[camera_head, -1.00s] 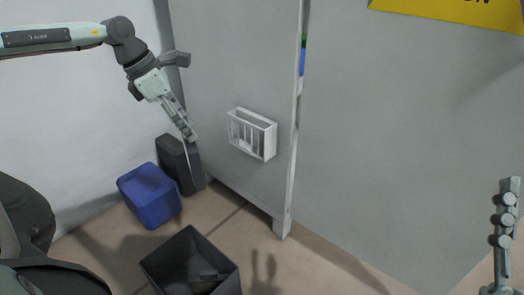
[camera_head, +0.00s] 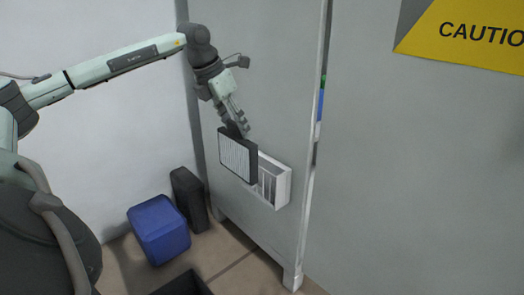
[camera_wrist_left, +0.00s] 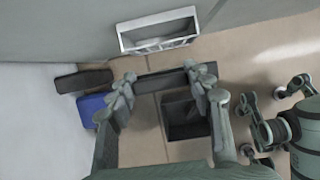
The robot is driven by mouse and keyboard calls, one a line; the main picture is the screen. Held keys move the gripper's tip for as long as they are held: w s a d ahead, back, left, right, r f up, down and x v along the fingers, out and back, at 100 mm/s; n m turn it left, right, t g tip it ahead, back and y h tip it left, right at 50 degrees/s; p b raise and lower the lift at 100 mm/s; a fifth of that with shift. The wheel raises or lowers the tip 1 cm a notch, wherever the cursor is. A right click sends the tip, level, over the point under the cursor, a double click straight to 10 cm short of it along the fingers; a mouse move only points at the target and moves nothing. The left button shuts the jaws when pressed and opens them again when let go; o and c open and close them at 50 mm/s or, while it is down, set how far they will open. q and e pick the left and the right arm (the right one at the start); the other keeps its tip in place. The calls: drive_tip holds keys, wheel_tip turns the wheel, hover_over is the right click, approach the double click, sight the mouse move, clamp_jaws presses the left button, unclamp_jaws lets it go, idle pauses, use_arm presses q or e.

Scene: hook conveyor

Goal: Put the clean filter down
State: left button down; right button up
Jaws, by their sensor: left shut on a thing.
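The clean filter (camera_head: 237,158) is a flat panel with a black frame and pale pleats. My left gripper (camera_head: 240,129) is shut on its top edge and holds it upright in the air. In the head view the filter hangs in front of the cabinet and overlaps the left part of a white open-topped holder (camera_head: 284,188). In the left wrist view the filter shows as a dark bar (camera_wrist_left: 163,81) between the fingers (camera_wrist_left: 163,88), apart from the white holder (camera_wrist_left: 157,44).
The holder is fixed to a grey cabinet (camera_head: 265,70). A blue box (camera_head: 159,230) and a black box (camera_head: 188,200) stand on the floor at its left. A black open bin (camera_wrist_left: 186,134) stands on the floor. A yellow caution sign (camera_head: 470,35) hangs at upper right.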

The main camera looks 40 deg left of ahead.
use_arm(q)
drive_tip(key=w+p, duration=0.1)
drive_tip(key=w, duration=0.8)
use_arm(e)
wheel_tip(320, 180, down, 3)
drive_tip(key=w+a+g, duration=0.2)
drive_tip(key=g, duration=0.1)
use_arm(q)
drive_tip(key=shift+s+d+f+b, duration=0.1)
drive_tip(key=shift+f+b, duration=0.25)
drive_tip(key=shift+f, duration=1.65)
drive_tip(key=shift+w+d+f+b, duration=0.15)
drive_tip(key=shift+f+b, duration=0.2)
drive_tip(key=shift+f, duration=1.65)
drive_tip(key=shift+s+d+f+b, duration=0.15)
drive_tip(key=shift+f+b, duration=0.2)
drive_tip(key=shift+f, duration=1.65)
use_arm(e)
drive_tip(key=shift+s+d+r+t, duration=0.65)
drive_tip(key=shift+s+r+t, duration=0.05)
drive_tip(key=shift+r+t, duration=0.25)
drive_tip(key=shift+s+d+r+t, duration=0.6)
drive_tip(key=shift+s+r+t, duration=0.05)
drive_tip(key=shift+r+t, duration=0.3)
drive_tip(key=shift+f, duration=0.1)
use_arm(q)
drive_tip(key=c, duration=0.7)
unclamp_jaws()
drive_tip(key=shift+f, duration=0.15)
